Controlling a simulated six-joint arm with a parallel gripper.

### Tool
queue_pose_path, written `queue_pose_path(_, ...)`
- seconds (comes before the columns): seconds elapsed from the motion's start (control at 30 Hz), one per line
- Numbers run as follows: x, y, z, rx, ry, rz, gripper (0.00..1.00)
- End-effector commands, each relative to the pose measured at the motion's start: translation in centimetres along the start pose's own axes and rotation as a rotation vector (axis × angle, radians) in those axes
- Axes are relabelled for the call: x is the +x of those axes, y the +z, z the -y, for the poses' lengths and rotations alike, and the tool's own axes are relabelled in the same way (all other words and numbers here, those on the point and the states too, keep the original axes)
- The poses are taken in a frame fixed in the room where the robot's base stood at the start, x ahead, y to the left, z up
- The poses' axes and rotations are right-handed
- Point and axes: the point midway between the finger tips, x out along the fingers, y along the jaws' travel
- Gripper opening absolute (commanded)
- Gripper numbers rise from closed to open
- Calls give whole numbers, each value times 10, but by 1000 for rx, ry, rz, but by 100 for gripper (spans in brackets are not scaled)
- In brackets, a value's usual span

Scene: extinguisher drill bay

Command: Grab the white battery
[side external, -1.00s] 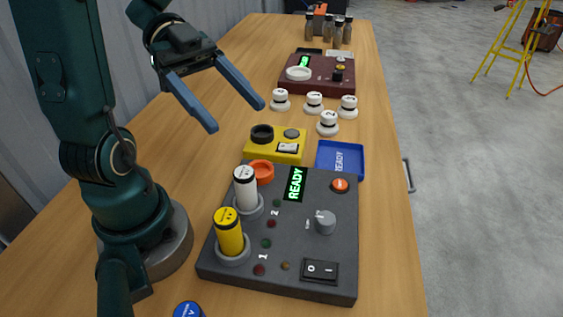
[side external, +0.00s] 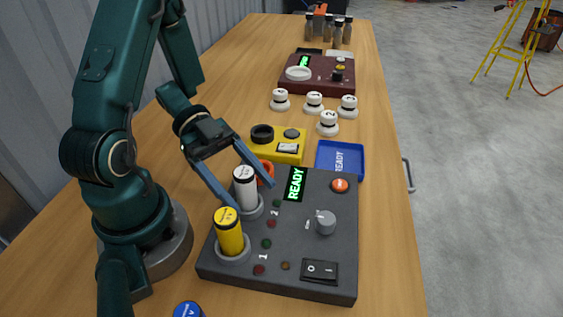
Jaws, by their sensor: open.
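The white battery (side external: 245,190) stands upright in the rear left socket of the dark grey control box (side external: 325,265). A yellow battery (side external: 228,232) stands upright in the socket in front of it. My gripper (side external: 255,197) is open, with its blue fingers pointing down toward the box. In the picture one finger passes to the left of the white battery and the other to its right. I cannot tell whether either finger touches it. The battery's top and front show.
A yellow box (side external: 290,153) with a black ring and a blue tray (side external: 341,161) sit behind the control box. Several white knobs (side external: 328,123) stand farther back. A blue battery top (side external: 188,310) shows at the bottom edge.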

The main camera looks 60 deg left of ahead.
Motion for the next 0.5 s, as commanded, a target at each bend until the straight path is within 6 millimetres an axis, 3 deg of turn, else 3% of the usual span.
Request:
queue_pose_path(0.23, 29, 0, -1, -2, 5, -2, 77)
queue_pose_path(0.5, 36, 0, -1, -1, 1, 2, 77)
